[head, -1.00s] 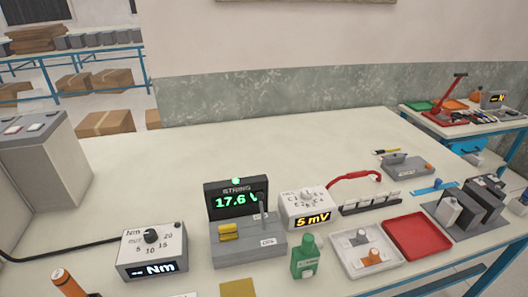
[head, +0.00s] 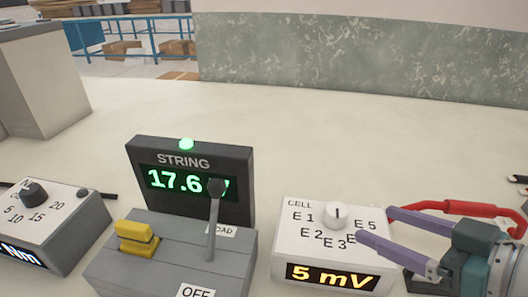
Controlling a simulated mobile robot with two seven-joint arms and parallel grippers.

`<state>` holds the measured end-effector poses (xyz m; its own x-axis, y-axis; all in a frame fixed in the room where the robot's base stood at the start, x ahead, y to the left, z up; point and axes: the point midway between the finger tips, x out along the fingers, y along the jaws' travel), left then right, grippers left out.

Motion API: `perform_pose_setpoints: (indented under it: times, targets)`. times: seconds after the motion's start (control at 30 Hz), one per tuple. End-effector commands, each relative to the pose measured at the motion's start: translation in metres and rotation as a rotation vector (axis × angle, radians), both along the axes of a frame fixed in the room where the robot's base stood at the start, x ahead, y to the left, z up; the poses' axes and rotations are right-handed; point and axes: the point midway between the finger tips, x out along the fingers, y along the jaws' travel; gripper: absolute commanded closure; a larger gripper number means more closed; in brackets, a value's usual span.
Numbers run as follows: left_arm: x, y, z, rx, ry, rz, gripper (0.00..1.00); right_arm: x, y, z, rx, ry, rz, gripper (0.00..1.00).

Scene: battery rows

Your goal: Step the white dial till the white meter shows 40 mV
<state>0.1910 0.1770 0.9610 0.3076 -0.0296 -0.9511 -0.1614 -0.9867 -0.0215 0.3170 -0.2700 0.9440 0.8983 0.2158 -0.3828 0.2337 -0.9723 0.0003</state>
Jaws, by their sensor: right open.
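The white meter (head: 290,258) stands on the table right of centre in the head view, and its display (head: 331,277) reads 5 mV. The white dial (head: 336,215) sits on its top face, among the marks CELL, E1, E2, E3 and E5; one mark is hidden or unclear. My right gripper (head: 372,228) comes in from the right with its purple fingers spread, just right of the dial. It looks apart from the dial and holds nothing. My left gripper is not in view.
The grey STRING unit (head: 192,150), reading 17.6, stands left of the meter with a lever (head: 213,225) and a yellow switch (head: 136,238). The Nm box (head: 70,222) is at far left.

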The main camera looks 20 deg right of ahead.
Motion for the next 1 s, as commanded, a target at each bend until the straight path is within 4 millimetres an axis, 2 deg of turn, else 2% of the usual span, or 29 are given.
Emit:
perform_pose_setpoints:
  times: [0.53,0.7,1.0]
  targets:
    - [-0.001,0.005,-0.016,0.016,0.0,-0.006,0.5,0.074,0.018,-0.031,-0.002,-0.003,-0.001,0.23]
    - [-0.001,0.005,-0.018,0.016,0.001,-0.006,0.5,0.085,0.02,-0.035,-0.002,0.0,-0.001,0.23]
    - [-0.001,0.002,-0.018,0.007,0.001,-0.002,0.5,0.086,0.021,-0.035,-0.002,0.0,0.0,0.23]
